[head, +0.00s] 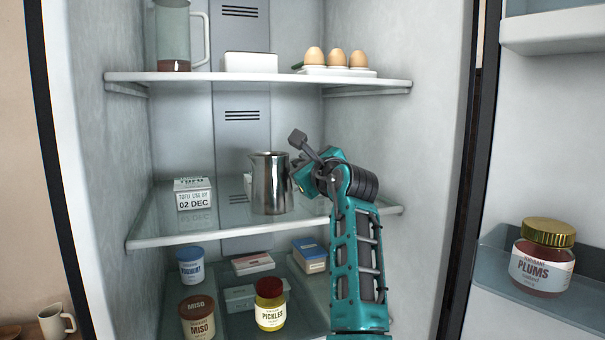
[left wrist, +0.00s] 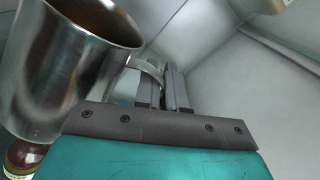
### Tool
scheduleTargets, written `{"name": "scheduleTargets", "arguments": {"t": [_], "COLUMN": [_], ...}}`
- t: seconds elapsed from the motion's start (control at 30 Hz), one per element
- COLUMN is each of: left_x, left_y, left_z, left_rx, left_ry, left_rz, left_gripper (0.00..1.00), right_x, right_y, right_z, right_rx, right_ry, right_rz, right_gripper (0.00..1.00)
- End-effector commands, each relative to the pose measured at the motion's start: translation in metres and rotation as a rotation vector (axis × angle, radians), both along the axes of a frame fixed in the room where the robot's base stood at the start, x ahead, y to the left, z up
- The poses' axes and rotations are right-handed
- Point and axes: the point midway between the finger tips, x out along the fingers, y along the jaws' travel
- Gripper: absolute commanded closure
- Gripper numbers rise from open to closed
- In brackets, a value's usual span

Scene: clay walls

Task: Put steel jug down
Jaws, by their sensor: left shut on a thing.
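The steel jug (head: 270,185) is upright at the glass middle shelf (head: 160,237) of the fridge. I cannot tell whether its base touches the glass or hangs just above it. My left gripper (head: 300,172) reaches in from the right side of the jug and is shut on its handle. In the left wrist view the jug (left wrist: 65,65) fills the left side, with something brown inside. Its handle (left wrist: 150,70) runs to the fingers of my left gripper (left wrist: 168,85). The gripper hides the handle in the head view. My right gripper is not in view.
A tofu box (head: 194,194) stands left of the jug. Above, the upper shelf (head: 260,78) holds a pitcher (head: 174,40), a white box and eggs. Below are a pickles jar (head: 270,305), miso (head: 197,318) and yoghurt (head: 191,267). Glass is clear in front of the tofu.

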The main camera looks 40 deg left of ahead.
Motion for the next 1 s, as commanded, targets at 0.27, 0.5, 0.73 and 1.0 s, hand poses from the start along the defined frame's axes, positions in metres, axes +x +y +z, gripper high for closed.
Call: {"name": "scheduleTargets", "arguments": {"t": [0.27, 0.5, 0.73, 1.0], "left_x": [0.0, 0.0001, 0.0002, 0.0009], "left_y": [-0.0001, 0.0001, 0.0001, 0.0006], "left_z": [0.0011, -0.0017, -0.0016, 0.0018], "left_rx": [0.001, -0.001, -0.001, -0.001], "left_ry": [-0.001, 0.0, 0.0, 0.0], "left_rz": [0.0, -0.001, -0.001, -0.001], "left_gripper": [1.0, 0.73, 0.65, 0.65], "right_x": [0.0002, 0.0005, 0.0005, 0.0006], "right_y": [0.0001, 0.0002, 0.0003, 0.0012], "right_z": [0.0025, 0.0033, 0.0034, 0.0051], "right_rx": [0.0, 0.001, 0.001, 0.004], "right_ry": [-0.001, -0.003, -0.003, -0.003], "right_rz": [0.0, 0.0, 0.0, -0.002], "right_gripper": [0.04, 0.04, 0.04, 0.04]}}
